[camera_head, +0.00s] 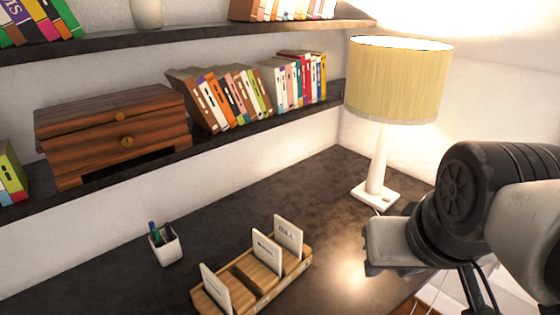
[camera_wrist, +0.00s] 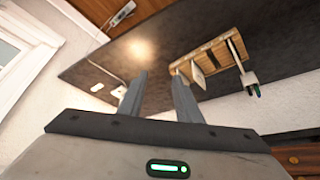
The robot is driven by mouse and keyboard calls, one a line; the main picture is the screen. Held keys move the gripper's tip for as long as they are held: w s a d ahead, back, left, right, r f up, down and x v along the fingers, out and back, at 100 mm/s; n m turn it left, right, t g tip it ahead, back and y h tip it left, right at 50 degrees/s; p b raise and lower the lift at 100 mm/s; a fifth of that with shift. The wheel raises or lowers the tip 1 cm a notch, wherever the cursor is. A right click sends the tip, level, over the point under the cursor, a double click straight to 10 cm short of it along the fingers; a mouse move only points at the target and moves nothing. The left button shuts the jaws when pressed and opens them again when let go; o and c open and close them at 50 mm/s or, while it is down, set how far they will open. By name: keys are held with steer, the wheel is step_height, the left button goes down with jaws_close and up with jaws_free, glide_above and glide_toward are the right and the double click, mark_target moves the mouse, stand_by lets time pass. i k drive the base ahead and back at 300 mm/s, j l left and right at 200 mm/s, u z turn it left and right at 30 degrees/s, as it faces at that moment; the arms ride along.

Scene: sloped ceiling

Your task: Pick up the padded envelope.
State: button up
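I cannot pick out a padded envelope for certain in either view. A wooden letter holder (camera_head: 262,292) stands on the dark desk, with several thin white cards or envelopes upright in it, one marked like "BILL" (camera_head: 288,234). The holder also shows in the wrist view (camera_wrist: 218,46), beyond my fingertips. My gripper (camera_wrist: 159,80) is open, its two fingers apart with nothing between them. In the head view my arm is at the right, above the desk's right side; its fingers are not clearly seen there.
A lamp (camera_head: 398,85) stands at the desk's back right, near my arm. A pen cup (camera_head: 167,247) is left of the holder. A shelf above holds a wooden drawer box (camera_head: 112,130) and several books (camera_head: 225,97). The desk (camera_head: 330,195) is clear between holder and lamp.

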mark_target(289, 237)
steer(key=k+j, duration=0.25)
steer(key=j, duration=0.15)
steer(key=k+j, duration=0.25)
steer(key=j, duration=0.15)
steer(key=k+j, duration=0.3)
steer(key=i+l+u, duration=0.1)
steer(key=u, duration=0.15)
steer(key=i+l+u, duration=0.25)
steer(key=k+j, duration=0.05)
steer(key=j, duration=0.05)
